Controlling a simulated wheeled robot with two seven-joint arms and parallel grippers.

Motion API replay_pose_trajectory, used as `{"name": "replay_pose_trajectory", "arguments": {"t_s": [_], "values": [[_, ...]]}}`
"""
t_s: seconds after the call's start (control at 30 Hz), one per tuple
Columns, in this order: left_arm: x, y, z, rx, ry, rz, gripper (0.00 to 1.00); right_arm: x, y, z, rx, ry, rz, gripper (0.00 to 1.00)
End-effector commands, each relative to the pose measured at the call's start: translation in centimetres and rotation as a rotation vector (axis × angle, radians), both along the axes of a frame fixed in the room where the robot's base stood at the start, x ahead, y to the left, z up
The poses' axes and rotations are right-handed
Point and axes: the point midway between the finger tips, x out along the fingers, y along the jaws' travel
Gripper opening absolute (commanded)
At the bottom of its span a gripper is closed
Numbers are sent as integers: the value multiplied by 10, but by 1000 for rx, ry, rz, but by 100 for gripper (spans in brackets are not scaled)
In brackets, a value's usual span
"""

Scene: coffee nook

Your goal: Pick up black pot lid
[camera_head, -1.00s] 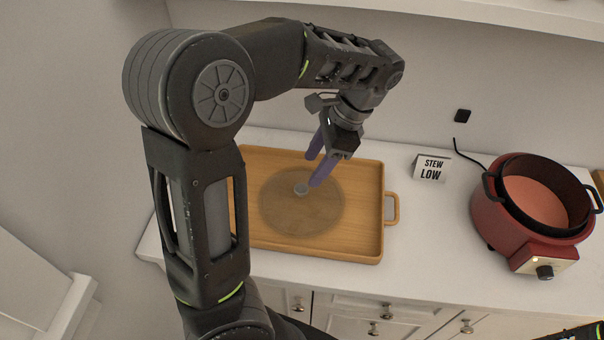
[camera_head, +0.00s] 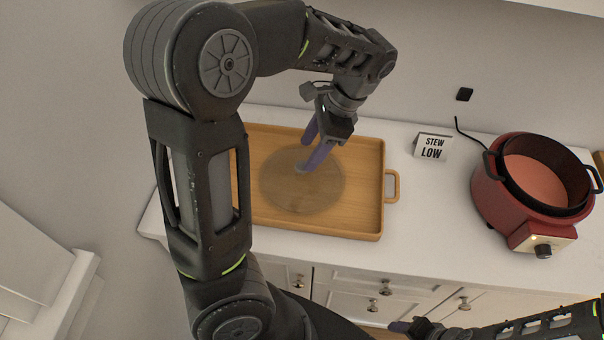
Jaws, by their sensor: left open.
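The pot lid (camera_head: 302,193) lies flat on a wooden tray (camera_head: 360,190). It looks like a see-through, brownish disc with a small grey knob in its upper middle. My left gripper (camera_head: 313,156) reaches down over the lid with its purple fingers apart. The fingertips are at the knob and partly hide it. I cannot tell whether they touch it. My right gripper (camera_head: 408,328) shows only in part at the bottom edge, away from the lid, and its jaws are not clear.
A red slow cooker (camera_head: 517,192) with a black inner rim stands open at the right of the white counter (camera_head: 430,225). A "STEW LOW" sign (camera_head: 433,147) stands between it and the tray. The tray's low walls surround the lid. Drawers are below the counter.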

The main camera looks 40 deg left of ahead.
Motion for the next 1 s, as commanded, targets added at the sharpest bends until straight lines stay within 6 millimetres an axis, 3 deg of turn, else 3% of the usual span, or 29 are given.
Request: {"name": "replay_pose_trajectory", "arguments": {"t_s": [0.4, 1.0], "values": [[-13, 12, -46, 0, 1, 0, 55, 0, 0, 3, 0, 0, 0, 51], [-13, 12, -46, -1, -1, 0, 55, 0, 0, 3, 0, 0, 0, 51]]}}
